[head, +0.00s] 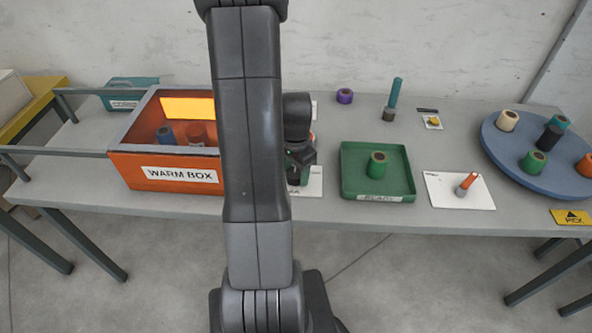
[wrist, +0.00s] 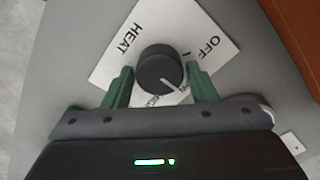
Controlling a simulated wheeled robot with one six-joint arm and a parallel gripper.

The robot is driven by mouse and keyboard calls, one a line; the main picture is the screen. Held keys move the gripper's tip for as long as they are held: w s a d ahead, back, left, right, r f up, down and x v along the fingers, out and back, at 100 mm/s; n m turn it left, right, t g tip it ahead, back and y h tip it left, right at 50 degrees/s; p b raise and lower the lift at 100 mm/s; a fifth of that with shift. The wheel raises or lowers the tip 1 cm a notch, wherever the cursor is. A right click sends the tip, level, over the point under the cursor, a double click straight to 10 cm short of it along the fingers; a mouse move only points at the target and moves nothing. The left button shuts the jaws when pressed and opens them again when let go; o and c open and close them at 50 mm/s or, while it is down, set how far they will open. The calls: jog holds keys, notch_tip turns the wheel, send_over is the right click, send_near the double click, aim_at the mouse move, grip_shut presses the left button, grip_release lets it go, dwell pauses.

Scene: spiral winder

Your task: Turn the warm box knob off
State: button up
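The warm box (head: 130,172) is an orange open-topped box at the left of the table, with a lit yellow panel inside. Its black round knob (wrist: 160,68) shows in the wrist view on a white plate (wrist: 112,72) marked HEAT and OFF. The knob's white pointer line points to the lower right of the picture, toward a label partly hidden by the gripper, not at OFF. My gripper (wrist: 158,74) is open, one green finger on each side of the knob; contact cannot be told. In the head view my arm hides the knob.
A green tray (head: 350,160) with a green spool stands right of my gripper. Beyond it are a white card (head: 440,190) with an orange-tipped peg and a blue turntable (head: 500,150) with several spools. Metal rails (head: 60,152) run at the left.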

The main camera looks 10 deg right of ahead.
jog(key=c, duration=0.6)
jog(key=shift+c, duration=0.2)
jog(key=shift+n, duration=0.3)
jog(key=n+b, duration=0.1)
jog(key=n, duration=0.4)
jog(key=shift+w+a, duration=0.1)
jog(key=n, duration=0.6)
jog(key=shift+a, duration=0.1)
jog(key=shift+n, duration=0.3)
jog(key=o, duration=1)
jog(key=shift+b, duration=0.3)
